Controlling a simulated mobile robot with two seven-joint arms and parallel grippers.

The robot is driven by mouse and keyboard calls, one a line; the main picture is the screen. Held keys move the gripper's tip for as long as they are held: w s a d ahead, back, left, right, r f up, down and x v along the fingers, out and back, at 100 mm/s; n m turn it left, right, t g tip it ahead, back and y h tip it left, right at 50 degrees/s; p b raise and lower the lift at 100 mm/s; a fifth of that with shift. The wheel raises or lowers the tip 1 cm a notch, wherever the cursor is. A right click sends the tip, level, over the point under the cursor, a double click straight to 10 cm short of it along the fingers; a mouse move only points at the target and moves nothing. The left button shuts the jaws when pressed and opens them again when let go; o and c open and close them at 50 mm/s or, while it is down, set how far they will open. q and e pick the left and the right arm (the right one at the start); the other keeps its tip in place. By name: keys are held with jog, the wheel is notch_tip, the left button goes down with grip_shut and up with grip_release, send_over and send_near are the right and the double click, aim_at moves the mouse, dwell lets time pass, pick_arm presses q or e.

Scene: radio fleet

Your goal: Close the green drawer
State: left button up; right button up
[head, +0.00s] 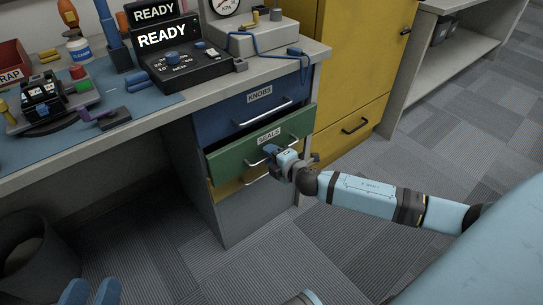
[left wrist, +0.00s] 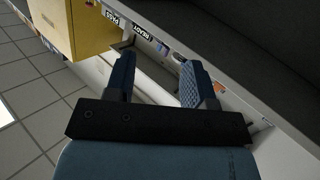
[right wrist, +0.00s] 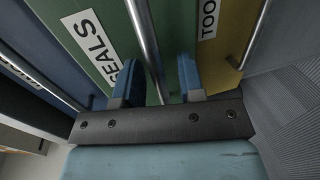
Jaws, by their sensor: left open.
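The green drawer (head: 235,157), labelled SEALS, stands pulled partway out of the bench cabinet, with its dark interior showing at the top. In the right wrist view its green front (right wrist: 100,50) and bar handle (right wrist: 147,45) are close. My right gripper (head: 270,153) is at this handle. Its fingers (right wrist: 160,80) stand apart with the bar passing between them, nearer the left finger; whether it touches is unclear. My left gripper (head: 95,285) is low at the bottom left of the head view, far from the drawer. Its fingers (left wrist: 158,85) are apart and empty.
A shut blue drawer (head: 240,110) labelled KNOBS is above; a yellow drawer (head: 228,190) is below, mostly hidden. A yellow cabinet (head: 360,60) stands right of the bench. A dark bin (head: 30,255) is on the floor at left. Several devices cover the bench top.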

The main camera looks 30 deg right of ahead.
grip_shut()
jog(key=w+p, duration=0.1)
jog(key=w, duration=0.2)
jog(key=shift+w+a+r, duration=0.1)
jog(key=shift+w+a, duration=0.05)
jog(key=shift+w, duration=0.45)
jog(key=shift+c, duration=0.9)
grip_release()
jog(key=shift+o, duration=1.1)
jog(key=shift+w, duration=0.15)
pick_arm(q)
jog(key=shift+s+d+n, duration=0.1)
jog(key=shift+s+n, duration=0.05)
jog(key=shift+n, duration=0.15)
jog(key=shift+r, duration=0.15)
jog(key=r+t+p, duration=0.1)
jog(key=r, duration=0.1)
jog(key=r+t+p, duration=0.1)
jog(key=r+p, duration=0.1)
jog(key=r, duration=0.1)
jog(key=shift+a+p, duration=0.2)
jog(key=shift+p, duration=0.1)
pick_arm(e)
jog(key=v, duration=1.4)
